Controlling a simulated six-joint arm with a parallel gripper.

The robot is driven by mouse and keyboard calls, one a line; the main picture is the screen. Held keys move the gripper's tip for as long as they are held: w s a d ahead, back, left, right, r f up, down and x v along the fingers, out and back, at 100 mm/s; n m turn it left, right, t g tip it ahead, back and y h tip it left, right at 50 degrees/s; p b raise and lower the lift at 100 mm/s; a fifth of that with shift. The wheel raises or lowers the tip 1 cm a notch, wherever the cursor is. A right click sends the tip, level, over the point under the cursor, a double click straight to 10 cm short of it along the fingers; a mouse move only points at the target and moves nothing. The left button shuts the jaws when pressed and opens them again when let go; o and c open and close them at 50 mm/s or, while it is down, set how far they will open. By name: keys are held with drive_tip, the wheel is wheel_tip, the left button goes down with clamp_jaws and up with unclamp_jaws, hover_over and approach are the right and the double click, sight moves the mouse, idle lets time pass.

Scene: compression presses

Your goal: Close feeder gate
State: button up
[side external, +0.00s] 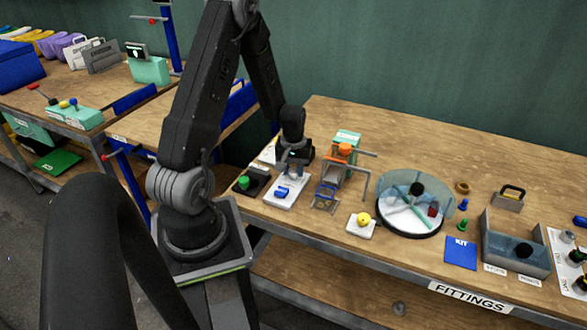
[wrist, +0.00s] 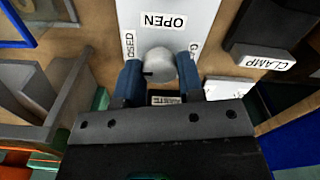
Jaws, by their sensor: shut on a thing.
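In the wrist view a round grey knob (wrist: 160,64) stands on a white panel (wrist: 188,12) with an OPEN label above it. A CLOSED label runs along its left side; the label on the right is partly hidden. A short dark mark on the knob is on its left side. My gripper (wrist: 160,78) is shut on the knob, with one blue finger on each side. In the side external view my gripper (side external: 294,170) is low over the back of the white panel (side external: 292,199). The gate itself cannot be made out.
A black block labelled CLAMP (wrist: 268,45) is close on the right in the wrist view. A grey frame (wrist: 62,95) stands close on the left. In the side external view an orange-topped press (side external: 345,149) and a round divided tray (side external: 410,232) stand to the right.

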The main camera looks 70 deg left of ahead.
sight(294, 170)
drive_tip(key=o, duration=0.9)
drive_tip(key=shift+r, duration=0.1)
wheel_tip(294, 170, up, 14)
drive_tip(key=shift+f, duration=0.2)
